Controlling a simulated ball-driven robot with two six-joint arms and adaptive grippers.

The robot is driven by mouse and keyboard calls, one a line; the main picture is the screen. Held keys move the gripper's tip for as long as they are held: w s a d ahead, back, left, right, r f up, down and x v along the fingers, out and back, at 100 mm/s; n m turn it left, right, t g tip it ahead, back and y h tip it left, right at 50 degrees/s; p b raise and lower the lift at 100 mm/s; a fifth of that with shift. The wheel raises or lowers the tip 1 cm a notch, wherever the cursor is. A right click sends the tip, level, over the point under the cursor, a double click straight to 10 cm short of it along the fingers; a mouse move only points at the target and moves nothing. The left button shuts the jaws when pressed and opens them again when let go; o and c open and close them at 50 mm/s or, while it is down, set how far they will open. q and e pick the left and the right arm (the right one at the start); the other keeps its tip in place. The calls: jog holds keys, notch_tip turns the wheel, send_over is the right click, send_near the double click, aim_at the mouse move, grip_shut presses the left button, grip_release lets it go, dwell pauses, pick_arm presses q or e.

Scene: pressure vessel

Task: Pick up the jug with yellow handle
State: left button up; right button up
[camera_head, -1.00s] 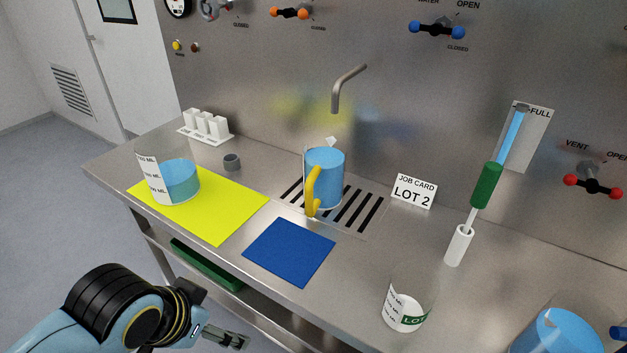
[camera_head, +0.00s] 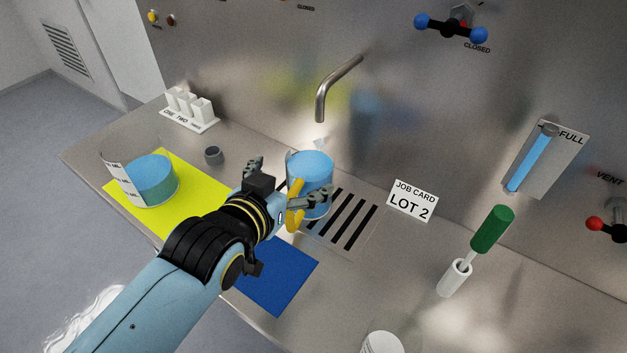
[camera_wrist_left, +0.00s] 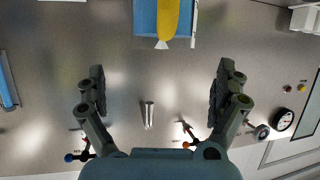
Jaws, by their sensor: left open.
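The jug with the yellow handle (camera_head: 312,168) holds blue liquid and stands upright on the slotted drain grate under the spout. Its yellow handle (camera_head: 296,207) faces my left arm. My left gripper (camera_head: 289,182) is open at the handle side of the jug, one finger to the left and the other overlapping the handle and jug front. In the left wrist view the jug (camera_wrist_left: 145,18) and its handle show at the top edge, between the two spread fingers (camera_wrist_left: 161,68) in width. I cannot tell whether a finger touches. My right gripper is out of view.
A beaker of blue liquid (camera_head: 150,180) stands on the yellow mat (camera_head: 205,190). The blue mat (camera_head: 285,285) lies under my forearm. The metal spout (camera_head: 322,95) hangs above the jug. A job card (camera_head: 411,203) and green-handled tool (camera_head: 492,230) stand to the right.

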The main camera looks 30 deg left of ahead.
aim_at(299, 182)
pick_arm(q)
jog(key=b+x, duration=0.1)
jog(key=x, duration=0.3)
jog(key=b+x, duration=0.3)
jog(key=x, duration=0.1)
jog(key=shift+w+a+f, duration=0.1)
jog(key=shift+w+a, duration=0.1)
jog(key=shift+w, duration=0.1)
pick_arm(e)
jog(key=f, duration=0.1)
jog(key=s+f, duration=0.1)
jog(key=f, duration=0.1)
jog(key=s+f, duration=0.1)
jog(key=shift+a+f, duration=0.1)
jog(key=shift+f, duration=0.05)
pick_arm(q)
jog(key=c, duration=1.3)
jog(key=shift+c, duration=0.5)
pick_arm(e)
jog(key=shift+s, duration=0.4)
